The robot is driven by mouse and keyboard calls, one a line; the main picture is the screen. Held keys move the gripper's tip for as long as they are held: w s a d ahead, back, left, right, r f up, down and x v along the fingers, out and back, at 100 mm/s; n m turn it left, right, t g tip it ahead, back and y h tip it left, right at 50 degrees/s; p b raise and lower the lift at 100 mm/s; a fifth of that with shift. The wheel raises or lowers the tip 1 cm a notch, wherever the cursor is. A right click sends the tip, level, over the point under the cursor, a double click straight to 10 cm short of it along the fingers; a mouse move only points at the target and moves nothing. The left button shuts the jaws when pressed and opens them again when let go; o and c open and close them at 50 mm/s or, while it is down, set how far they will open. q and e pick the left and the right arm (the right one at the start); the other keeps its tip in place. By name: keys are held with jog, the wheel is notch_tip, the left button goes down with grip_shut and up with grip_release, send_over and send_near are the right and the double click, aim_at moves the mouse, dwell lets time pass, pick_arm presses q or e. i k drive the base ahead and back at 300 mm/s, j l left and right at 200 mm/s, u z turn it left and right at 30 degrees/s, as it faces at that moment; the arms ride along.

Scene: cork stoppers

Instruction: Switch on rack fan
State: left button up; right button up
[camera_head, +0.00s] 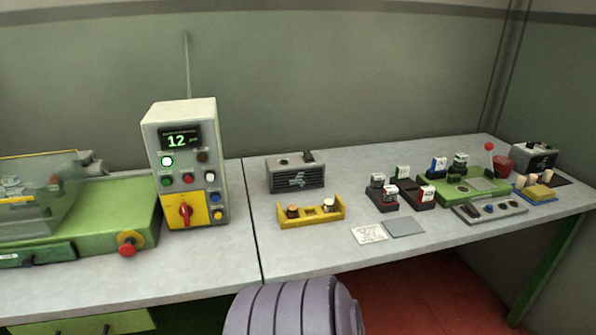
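A grey box with a dark front grille (296,180) stands at the back of the bench, left of its middle. It looks like a fan unit; a small dark switch-like part (308,156) sticks up on its top right, and its setting is too small to tell. A yellow rack (311,219) with two small capped items stands just in front of it. A similar grey box with a dark front (533,158) stands at the far right corner. I cannot tell from any label which one is the rack fan. Neither of my grippers is in view.
A control cabinet (182,150) with a lit display, buttons and a red knob stands left, beside a green machine (110,215). Dark trays, a green fixture (465,187) and a grey button panel (489,209) fill the right. Two flat cards lie in front; the bench's front middle is clear.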

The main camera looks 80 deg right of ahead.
aim_at(308, 155)
jog(key=z, duration=3.25)
